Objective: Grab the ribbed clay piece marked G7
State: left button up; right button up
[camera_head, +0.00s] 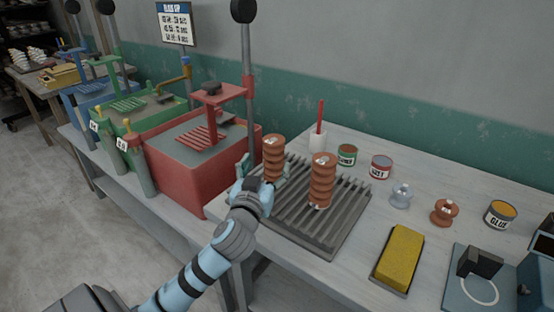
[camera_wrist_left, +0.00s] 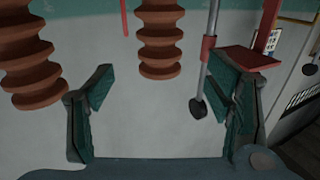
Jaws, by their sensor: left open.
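Two ribbed terracotta clay pieces stand upright on a grey ridged rack: the left piece (camera_head: 273,158) and the right piece (camera_head: 321,182). Each has a small pale mark on top, too small to read, so I cannot tell which is G7. My left gripper (camera_head: 265,172) is open and empty at the rack's left edge, close to the left piece. The upside-down left wrist view shows one piece (camera_wrist_left: 160,40) between the open fingers' directions, beyond the tips, and the other (camera_wrist_left: 28,60) outside them at left. My right gripper is not in view.
The grey rack (camera_head: 345,222) sits on a pale table. A red press (camera_head: 190,165) stands close at left. Cans, a white cup with a red stick (camera_head: 318,138), small spools and a yellow sponge (camera_head: 400,255) lie around the rack. A wall runs behind.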

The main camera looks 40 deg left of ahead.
aim_at(271, 156)
pick_arm(q)
jog(key=x, duration=0.7)
jog(key=shift+w+a+f, duration=0.15)
jog(key=shift+w, duration=0.2)
jog(key=shift+w+a, duration=0.2)
jog(key=shift+w, duration=0.2)
grip_shut()
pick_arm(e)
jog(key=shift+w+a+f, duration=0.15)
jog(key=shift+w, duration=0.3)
